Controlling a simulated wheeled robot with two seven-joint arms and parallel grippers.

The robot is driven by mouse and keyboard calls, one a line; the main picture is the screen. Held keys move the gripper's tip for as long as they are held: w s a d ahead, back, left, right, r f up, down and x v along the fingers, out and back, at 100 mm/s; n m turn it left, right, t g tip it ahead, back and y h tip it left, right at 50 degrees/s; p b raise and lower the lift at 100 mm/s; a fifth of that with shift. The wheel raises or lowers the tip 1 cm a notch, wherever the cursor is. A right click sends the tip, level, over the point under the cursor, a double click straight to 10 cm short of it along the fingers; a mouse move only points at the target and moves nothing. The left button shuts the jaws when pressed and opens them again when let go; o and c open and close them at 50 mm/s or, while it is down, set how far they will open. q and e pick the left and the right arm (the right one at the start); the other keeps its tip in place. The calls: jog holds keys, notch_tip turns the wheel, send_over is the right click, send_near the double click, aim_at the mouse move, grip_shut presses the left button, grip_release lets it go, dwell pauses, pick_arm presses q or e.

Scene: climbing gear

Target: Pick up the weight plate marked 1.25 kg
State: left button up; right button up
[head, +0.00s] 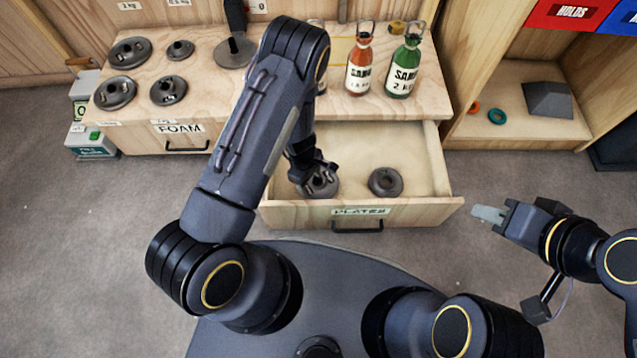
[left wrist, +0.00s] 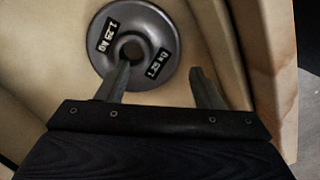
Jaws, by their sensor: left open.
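The weight plate marked 1.25 kg (left wrist: 160,35) is a grey disc with a central hole and black labels. It lies flat in the open drawer marked PLATES (head: 290,213); in the head view this plate (head: 322,188) is partly hidden by my left gripper (head: 316,175). In the left wrist view my left gripper (left wrist: 160,72) is open over the plate. One finger appears at the central hole, the other just outside the rim; whether they touch it I cannot tell. My right gripper (head: 490,214) is empty, right of the drawer; its opening is unclear.
Another dark plate (head: 385,182) lies to the right in the same drawer. Several plates stand on the wooden top (head: 215,110) at the left. A red bottle (head: 359,65) and a green bottle (head: 404,68) stand behind the drawer. Grey floor (head: 70,230) is clear at the left.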

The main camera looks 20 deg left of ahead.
aim_at(312, 192)
pick_arm(q)
jog(key=f+b, duration=0.1)
jog(key=f, duration=0.1)
jog(key=f+b, duration=0.2)
jog(key=f, duration=0.1)
jog(key=shift+s+d+f, duration=0.2)
jog(key=shift+d+f, duration=0.05)
jog(key=shift+f, duration=0.1)
jog(key=shift+r, duration=0.1)
grip_shut()
